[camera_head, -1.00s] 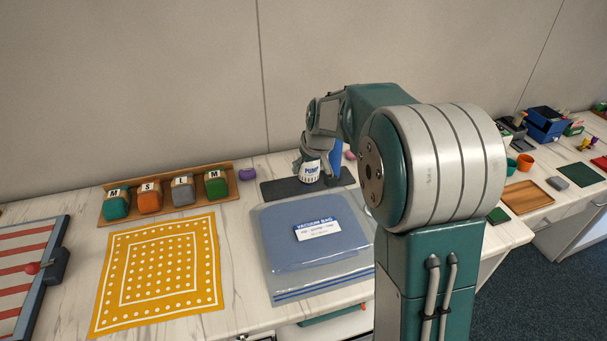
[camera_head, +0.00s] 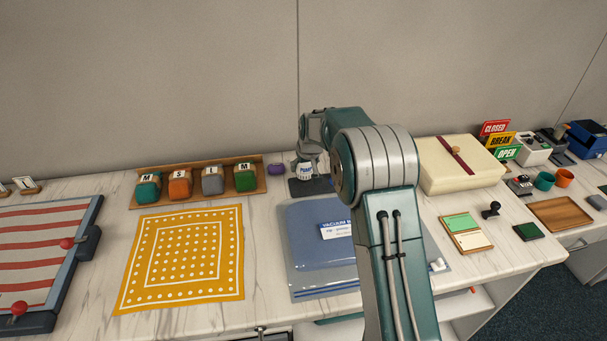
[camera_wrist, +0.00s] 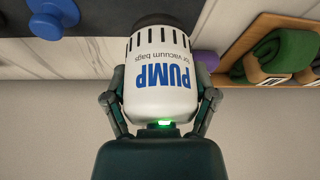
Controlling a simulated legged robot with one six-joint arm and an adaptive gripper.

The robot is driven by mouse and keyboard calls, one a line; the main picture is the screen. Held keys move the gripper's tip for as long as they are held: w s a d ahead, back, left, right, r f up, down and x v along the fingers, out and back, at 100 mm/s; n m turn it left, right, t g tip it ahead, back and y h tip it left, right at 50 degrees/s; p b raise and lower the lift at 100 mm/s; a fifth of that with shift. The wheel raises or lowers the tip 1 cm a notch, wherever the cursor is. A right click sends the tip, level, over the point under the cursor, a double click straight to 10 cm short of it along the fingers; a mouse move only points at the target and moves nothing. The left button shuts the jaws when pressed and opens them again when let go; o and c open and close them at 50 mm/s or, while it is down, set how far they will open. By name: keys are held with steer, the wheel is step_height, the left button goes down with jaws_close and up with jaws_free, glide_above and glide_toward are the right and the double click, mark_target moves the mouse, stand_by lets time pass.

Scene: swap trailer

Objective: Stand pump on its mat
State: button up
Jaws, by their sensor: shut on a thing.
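The pump (camera_head: 305,171) is a white cylinder with blue PUMP lettering and dark vents. It fills the middle of the wrist view (camera_wrist: 160,75), with its lettering upside down there. My gripper (camera_wrist: 160,100) is shut on it, one finger on each side. The dark grey mat (camera_head: 318,185) lies at the back of the counter, and the pump is over its left part. Part of the mat shows at the top left of the wrist view. I cannot tell whether the pump's base touches the mat. My arm hides the mat's right part in the head view.
A blue vacuum bag (camera_head: 312,240) lies in front of the mat. A purple lump (camera_head: 276,169) is close on its left, then a wooden tray (camera_head: 198,183) of rolled cloths. A yellow dotted cloth (camera_head: 183,258) lies front left. A cream box (camera_head: 455,166) stands right of my arm.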

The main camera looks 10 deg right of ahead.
mark_target(303, 174)
steer(key=shift+w+a+f, duration=0.1)
steer(key=shift+f, duration=0.75)
steer(key=shift+w+a+f, duration=0.1)
steer(key=shift+f, duration=0.75)
steer(key=o, duration=1.2)
steer(key=shift+d+f, duration=0.1)
